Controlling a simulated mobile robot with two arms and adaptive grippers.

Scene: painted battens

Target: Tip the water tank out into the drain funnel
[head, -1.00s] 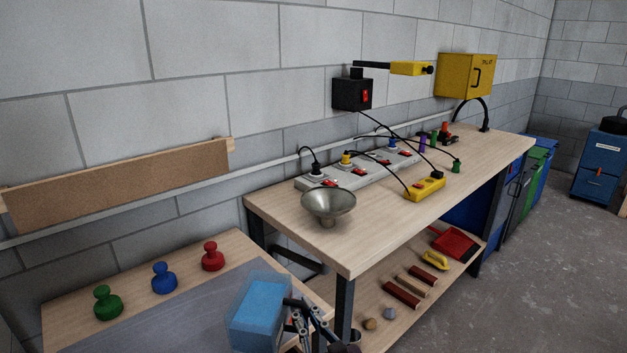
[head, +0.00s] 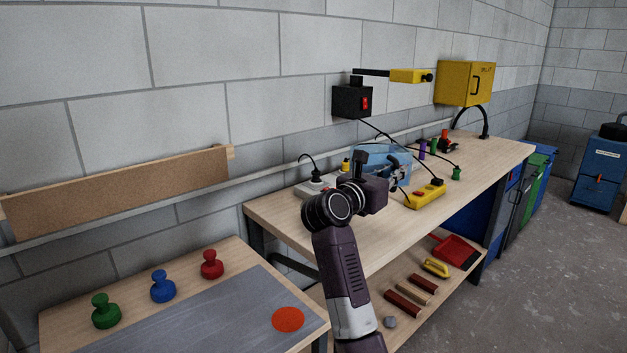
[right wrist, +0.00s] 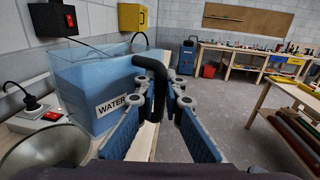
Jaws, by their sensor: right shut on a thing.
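The water tank is a clear blue box with blue water inside; in the head view (head: 395,154) it is over the back of the workbench, partly hidden by my right arm. In the right wrist view the tank (right wrist: 88,88) shows its WATER label and a black handle, and looks about upright. My right gripper (right wrist: 160,95) is shut on this handle; in the head view the gripper (head: 393,173) is mostly behind my wrist. The drain funnel (right wrist: 42,152), a grey metal bowl, is at the lower left of the right wrist view, near the tank. In the head view my arm hides it. My left gripper is out of view.
The workbench (head: 400,228) holds a grey power strip (head: 312,188), a yellow socket block (head: 425,195) and loose black cables near the tank. A black switch box (head: 352,102) is on the wall above. Red, blue and green knobs stand on the left table (head: 215,290).

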